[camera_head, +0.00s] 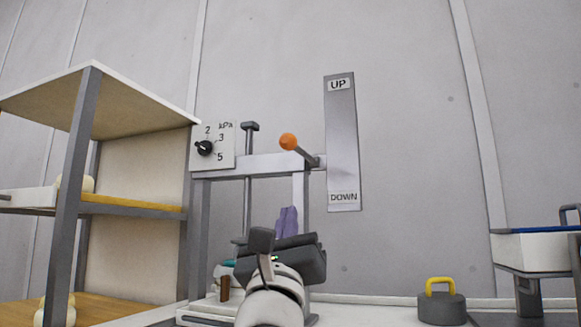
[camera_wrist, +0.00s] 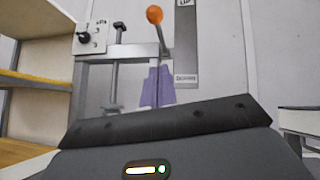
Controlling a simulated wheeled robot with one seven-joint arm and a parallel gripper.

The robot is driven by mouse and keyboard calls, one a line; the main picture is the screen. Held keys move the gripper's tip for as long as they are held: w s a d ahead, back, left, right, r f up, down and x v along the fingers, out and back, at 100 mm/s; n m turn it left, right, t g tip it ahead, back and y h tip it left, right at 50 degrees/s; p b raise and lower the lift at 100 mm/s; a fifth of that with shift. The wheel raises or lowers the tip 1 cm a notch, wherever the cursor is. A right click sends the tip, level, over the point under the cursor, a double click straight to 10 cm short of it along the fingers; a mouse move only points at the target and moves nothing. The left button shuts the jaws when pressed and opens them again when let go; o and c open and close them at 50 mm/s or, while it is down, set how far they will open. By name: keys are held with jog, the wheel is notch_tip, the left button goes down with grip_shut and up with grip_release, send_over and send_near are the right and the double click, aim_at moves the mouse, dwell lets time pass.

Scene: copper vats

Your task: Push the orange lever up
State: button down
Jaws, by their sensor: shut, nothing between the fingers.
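The orange lever (camera_head: 288,141) has a round orange knob on a grey rod, which runs down and right to a tall grey plate (camera_head: 342,130) marked UP at the top and DOWN at the bottom. The rod meets the plate between the two labels, nearer DOWN, and the knob end tilts upward. The lever also shows at the top of the wrist view (camera_wrist: 155,15). My gripper (camera_head: 288,210) has purple fingers pressed together, pointing up, with nothing between them. They appear below the knob, apart from it, and also in the wrist view (camera_wrist: 157,72). Depth between them is unclear.
A kPa dial (camera_head: 205,147) with a black knob sits left of the lever on a grey frame (camera_head: 250,166). Shelves (camera_head: 130,207) stand at left. A dark weight with a yellow handle (camera_head: 441,303) sits at lower right. Wall space around the plate is clear.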

jog(key=shift+w+r, duration=0.1)
jog(key=s+a+r+p+x, duration=0.1)
jog(key=p+x, duration=0.4)
jog(key=x, duration=0.7)
jog(key=shift+s+r+p, duration=0.2)
jog(key=shift+r+p, duration=0.15)
jog(key=shift+r, duration=0.4)
